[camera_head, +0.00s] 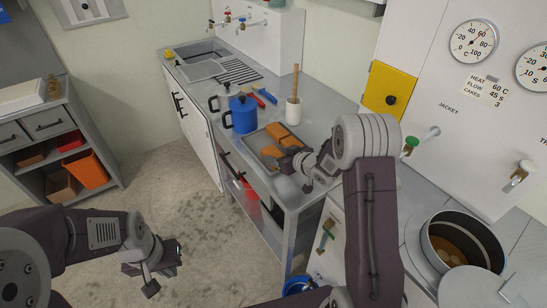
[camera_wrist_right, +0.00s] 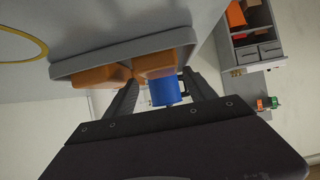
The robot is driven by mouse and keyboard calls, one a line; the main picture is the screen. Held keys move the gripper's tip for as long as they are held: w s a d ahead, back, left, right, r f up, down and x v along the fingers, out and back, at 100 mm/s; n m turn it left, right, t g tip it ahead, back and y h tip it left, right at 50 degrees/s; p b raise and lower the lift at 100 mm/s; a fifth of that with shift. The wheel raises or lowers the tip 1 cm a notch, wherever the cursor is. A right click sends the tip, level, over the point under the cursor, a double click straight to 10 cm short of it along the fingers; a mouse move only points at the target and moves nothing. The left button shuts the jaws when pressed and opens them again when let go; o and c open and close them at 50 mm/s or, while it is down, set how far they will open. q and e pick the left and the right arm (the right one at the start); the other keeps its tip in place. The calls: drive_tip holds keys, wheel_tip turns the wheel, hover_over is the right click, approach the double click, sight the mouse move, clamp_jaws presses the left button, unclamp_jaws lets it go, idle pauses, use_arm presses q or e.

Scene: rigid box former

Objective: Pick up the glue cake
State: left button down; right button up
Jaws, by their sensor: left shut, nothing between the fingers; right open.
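Orange-brown glue cakes (camera_head: 276,133) lie in a shallow grey tray (camera_head: 252,146) on the counter. In the right wrist view, two cakes (camera_wrist_right: 108,76) (camera_wrist_right: 158,64) show with the tray's rim (camera_wrist_right: 75,69) at the top of the picture. My right gripper (camera_head: 294,171) is open at the tray's near right side. Its fingers (camera_wrist_right: 160,90) point toward the cakes with nothing held between them; whether they touch a cake cannot be told. My left gripper (camera_head: 162,272) is shut and empty, low over the floor, far from the tray.
A blue pot (camera_head: 243,116) and a white crock (camera_head: 293,111) with a wooden handle stand behind the tray. A sink (camera_head: 203,52) is further back. A large open pot (camera_head: 462,243) with pale brown contents is at right, beside gauges and valves. Shelves (camera_head: 60,145) stand at left.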

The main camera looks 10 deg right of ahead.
drive_tip(key=x, duration=0.3)
drive_tip(key=shift+w+a+f, duration=0.1)
drive_tip(key=shift+w+f, duration=0.1)
drive_tip(key=shift+f, duration=0.1)
drive_tip(key=shift+w+f, duration=0.1)
drive_tip(key=shift+w, duration=0.05)
drive_tip(key=c, duration=0.7)
clamp_jaws()
wheel_tip(320, 180, up, 5)
drive_tip(key=shift+p, duration=0.55)
drive_tip(key=s+d+r+p, duration=0.2)
drive_tip(key=s+d+r, duration=0.3)
drive_tip(key=d, duration=0.5)
drive_tip(key=shift+d+r+p, duration=0.3)
drive_tip(key=shift+r, duration=0.3)
drive_tip(key=shift+s, duration=0.1)
